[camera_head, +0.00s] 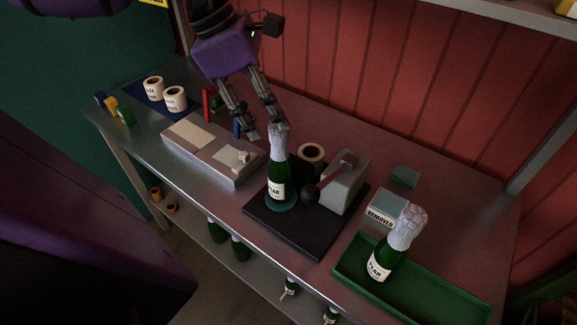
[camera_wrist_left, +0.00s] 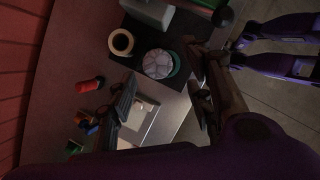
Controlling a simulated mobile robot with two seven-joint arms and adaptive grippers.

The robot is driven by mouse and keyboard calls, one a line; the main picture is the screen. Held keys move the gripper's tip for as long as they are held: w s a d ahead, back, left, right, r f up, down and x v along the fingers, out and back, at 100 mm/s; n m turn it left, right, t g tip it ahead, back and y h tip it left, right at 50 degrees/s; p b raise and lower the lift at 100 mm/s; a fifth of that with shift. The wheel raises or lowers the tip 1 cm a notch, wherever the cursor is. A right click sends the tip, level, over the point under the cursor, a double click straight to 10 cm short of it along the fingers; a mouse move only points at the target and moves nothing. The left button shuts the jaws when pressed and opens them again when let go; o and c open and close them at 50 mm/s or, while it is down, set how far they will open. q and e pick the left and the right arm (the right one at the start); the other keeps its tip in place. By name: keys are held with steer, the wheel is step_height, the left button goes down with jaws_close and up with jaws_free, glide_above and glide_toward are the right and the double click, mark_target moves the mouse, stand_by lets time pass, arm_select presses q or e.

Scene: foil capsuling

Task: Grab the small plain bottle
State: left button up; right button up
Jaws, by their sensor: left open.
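A green bottle with a pale foil top and a PEAR label (camera_head: 277,186) stands upright on the round pad of a dark stand; the left wrist view shows its foil top from above (camera_wrist_left: 158,64). A second PEAR bottle (camera_head: 381,262), with a white foil top, stands in the green tray (camera_head: 440,308). Several green bottles stand on the lower shelf, such as this one (camera_head: 240,248); I cannot tell which bottle is the small plain one. My left gripper (camera_head: 261,130) is open and empty, fingers down, near the first bottle's top. My right gripper is not visible.
The dark stand (camera_head: 262,222) carries a grey block with a lever (camera_head: 343,185). The red wall closes the back.

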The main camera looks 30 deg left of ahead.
mark_target(279, 133)
arm_select(q)
steer(key=shift+d+f, duration=0.1)
steer(key=shift+f, duration=0.85)
steer(key=x, duration=0.1)
steer(key=b+x, duration=0.2)
steer(key=x, duration=0.1)
steer(key=shift+w, duration=0.3)
steer(key=shift+w+f+b, duration=0.1)
steer(key=shift+f+b, duration=0.2)
steer(key=shift+r, duration=0.15)
steer(key=shift+d, duration=0.1)
steer(key=c, duration=0.4)
jaws_close()
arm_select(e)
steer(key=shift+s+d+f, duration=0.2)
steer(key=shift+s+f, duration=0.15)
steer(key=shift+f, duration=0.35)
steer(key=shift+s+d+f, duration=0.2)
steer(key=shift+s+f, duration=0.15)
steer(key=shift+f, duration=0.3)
